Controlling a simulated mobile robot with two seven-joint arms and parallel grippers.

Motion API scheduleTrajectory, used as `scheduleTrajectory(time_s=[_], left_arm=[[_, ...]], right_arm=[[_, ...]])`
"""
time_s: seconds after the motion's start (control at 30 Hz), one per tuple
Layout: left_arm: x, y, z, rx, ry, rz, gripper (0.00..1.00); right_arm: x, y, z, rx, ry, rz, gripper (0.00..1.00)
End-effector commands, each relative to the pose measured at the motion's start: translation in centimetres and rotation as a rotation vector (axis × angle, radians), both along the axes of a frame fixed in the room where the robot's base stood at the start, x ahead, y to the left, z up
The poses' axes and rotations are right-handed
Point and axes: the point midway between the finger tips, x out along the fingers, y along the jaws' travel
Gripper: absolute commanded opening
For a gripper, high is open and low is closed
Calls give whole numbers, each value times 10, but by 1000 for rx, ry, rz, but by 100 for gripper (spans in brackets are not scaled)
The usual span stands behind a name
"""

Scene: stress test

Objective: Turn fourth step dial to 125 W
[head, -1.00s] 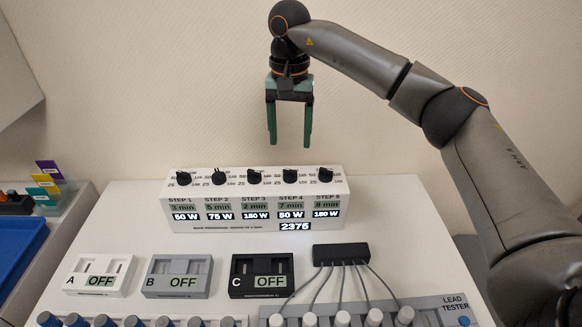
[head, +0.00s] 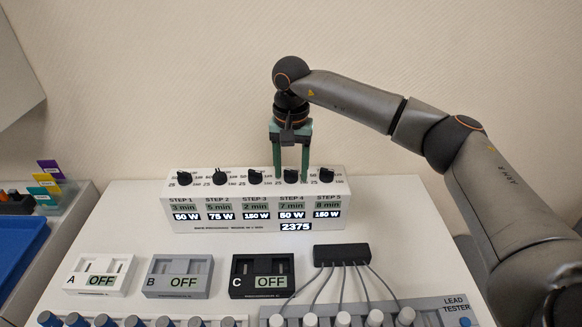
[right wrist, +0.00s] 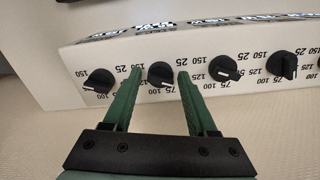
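My left gripper is in neither view.
Neighbouring dials, step 3 (head: 255,177) and step 5 (head: 326,175), stand close on either side of the fingers. Modules A (head: 99,275), B (head: 178,277) and C (head: 262,276), all reading OFF, and a black block with cables (head: 341,256) lie in front.

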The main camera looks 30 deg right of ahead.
Motion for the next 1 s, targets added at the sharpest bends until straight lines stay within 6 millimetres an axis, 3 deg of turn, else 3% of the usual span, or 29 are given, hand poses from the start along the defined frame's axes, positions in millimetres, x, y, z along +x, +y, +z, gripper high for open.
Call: scheduleTrajectory(time_s=[0.07,0.5,1.0], left_arm=[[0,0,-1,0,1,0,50],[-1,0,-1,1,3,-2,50],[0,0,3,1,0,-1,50]], right_arm=[[0,0,0,0,0,0,48],[0,0,1,0,0,0,0],[0,0,2,0,0,-73,0]])
